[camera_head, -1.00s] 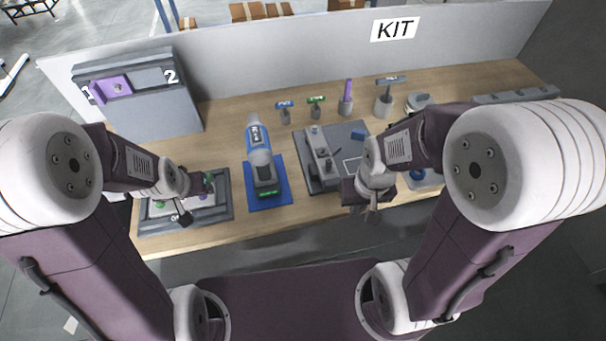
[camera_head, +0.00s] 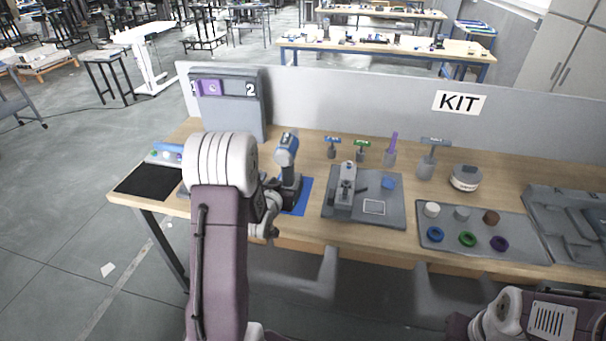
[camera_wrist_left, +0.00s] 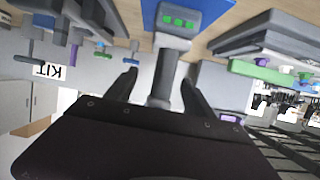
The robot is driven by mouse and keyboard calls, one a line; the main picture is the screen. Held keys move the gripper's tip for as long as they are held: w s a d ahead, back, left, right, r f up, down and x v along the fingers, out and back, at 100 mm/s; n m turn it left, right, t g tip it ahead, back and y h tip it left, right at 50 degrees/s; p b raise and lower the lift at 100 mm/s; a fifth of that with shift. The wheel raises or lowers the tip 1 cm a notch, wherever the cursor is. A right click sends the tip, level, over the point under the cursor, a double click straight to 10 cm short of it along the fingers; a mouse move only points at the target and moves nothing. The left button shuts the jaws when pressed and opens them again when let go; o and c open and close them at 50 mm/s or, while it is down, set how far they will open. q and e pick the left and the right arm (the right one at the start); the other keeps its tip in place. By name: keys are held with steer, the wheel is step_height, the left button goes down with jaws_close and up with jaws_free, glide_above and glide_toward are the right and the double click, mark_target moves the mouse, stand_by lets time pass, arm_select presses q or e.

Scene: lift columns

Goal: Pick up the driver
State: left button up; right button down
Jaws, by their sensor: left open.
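The driver (camera_head: 286,152), a blue and grey power tool, stands upright on its dark base (camera_head: 290,192) on a blue mat (camera_head: 303,196). My left gripper (camera_head: 279,186) is at the driver's lower part, partly hidden by my own wrist. In the left wrist view, the grey handle of the driver (camera_wrist_left: 164,76) stands between the two open dark fingers (camera_wrist_left: 160,84), with a gap on each side. The base with green lights (camera_wrist_left: 178,20) shows beyond it. My right gripper is out of the head view; only part of that arm shows at the lower right.
A grey fixture tray (camera_head: 388,212) is just right of the driver. Several small T-handled tools stand behind it. A panel marked 2 (camera_head: 248,112) stands behind left. A parts tray (camera_head: 465,248) and a grey case (camera_head: 570,222) lie farther right.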

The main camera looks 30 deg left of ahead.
mark_target(287, 178)
arm_select(q)
steer(key=shift+w+a, duration=0.15)
steer(key=shift+w, duration=0.15)
steer(key=w, duration=0.1)
steer(key=w+a+f, duration=0.1)
steer(key=w+f+p, duration=0.1)
steer(key=shift+w+a+f, duration=0.1)
steer(key=shift+w+a, duration=0.1)
steer(key=shift+a, duration=0.2)
steer(key=shift+d, duration=0.1)
steer(key=shift+w, duration=0.35)
steer(key=x, duration=0.2)
steer(key=p+x, duration=0.1)
steer(key=x, duration=0.1)
steer(key=shift+a, duration=0.25)
steer(key=shift+w+a+f, duration=0.1)
steer(key=shift+w+f, duration=0.05)
steer(key=shift+c, duration=0.6)
steer(key=c, duration=0.5)
steer(key=shift+s, duration=0.2)
jaws_close()
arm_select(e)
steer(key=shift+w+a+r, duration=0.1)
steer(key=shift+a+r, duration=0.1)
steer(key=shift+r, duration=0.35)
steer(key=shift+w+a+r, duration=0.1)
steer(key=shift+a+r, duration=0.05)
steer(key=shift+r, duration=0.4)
